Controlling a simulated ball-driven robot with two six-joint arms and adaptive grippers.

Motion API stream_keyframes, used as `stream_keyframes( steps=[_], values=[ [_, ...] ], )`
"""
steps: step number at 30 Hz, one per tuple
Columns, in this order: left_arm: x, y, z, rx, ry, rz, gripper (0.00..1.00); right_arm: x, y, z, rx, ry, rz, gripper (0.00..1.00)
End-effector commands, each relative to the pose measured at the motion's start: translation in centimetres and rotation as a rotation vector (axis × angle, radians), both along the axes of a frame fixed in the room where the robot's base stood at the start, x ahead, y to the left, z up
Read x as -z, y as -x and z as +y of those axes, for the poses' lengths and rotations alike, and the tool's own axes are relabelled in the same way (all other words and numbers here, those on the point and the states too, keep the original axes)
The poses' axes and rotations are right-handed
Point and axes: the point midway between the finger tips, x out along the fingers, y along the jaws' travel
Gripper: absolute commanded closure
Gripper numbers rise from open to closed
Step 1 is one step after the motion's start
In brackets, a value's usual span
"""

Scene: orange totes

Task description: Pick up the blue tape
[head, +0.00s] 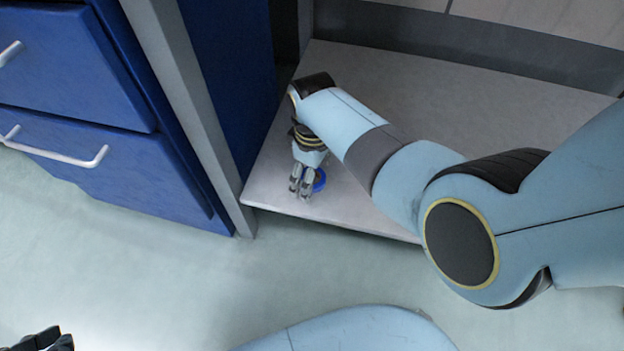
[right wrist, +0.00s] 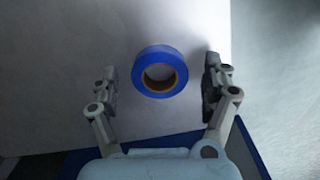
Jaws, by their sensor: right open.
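The blue tape (head: 320,180) is a blue roll with a brown core, lying on a pale grey shelf (head: 400,110). In the right wrist view the tape (right wrist: 160,72) lies ahead of and between my two open fingers, closer to the right one, with gaps on both sides. My right gripper (head: 301,190) is open and empty, reaching down beside the tape near the shelf's front edge. It also shows in the right wrist view (right wrist: 160,85). In the head view the gripper partly hides the tape. My left gripper (head: 50,342) shows only in part at the bottom left corner.
A blue drawer cabinet (head: 75,65) with pale handles stands at the left. A grey post and a dark blue panel (head: 232,70) rise just left of the shelf. The shelf around the tape is bare. Pale floor (head: 180,270) lies in front.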

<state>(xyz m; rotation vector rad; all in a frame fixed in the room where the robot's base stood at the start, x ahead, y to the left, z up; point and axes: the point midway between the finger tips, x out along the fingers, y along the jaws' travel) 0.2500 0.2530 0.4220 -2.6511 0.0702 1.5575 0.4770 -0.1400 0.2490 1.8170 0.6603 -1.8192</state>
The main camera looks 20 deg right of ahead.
Motion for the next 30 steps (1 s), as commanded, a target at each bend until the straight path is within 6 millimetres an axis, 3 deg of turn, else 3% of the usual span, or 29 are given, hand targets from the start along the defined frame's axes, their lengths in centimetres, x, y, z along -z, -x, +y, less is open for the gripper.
stream_keyframes(
  steps=[6, 19, 30],
  values=[
    [-0.01, 0.0, 0.01, 0.0, 0.0, -0.002, 1.0, -0.08, -0.06, 0.01, 0.0, 0.0, -0.001, 0.2],
    [0.0, 0.01, 0.0, 0.0, 0.0, -0.001, 1.0, -0.05, -0.04, 0.0, 0.0, 0.0, -0.001, 0.76],
    [-0.16, 0.16, 0.02, 0.0, -0.001, 0.009, 1.0, -0.28, -0.03, -0.02, 0.0, 0.0, -0.001, 0.77]
  ],
)
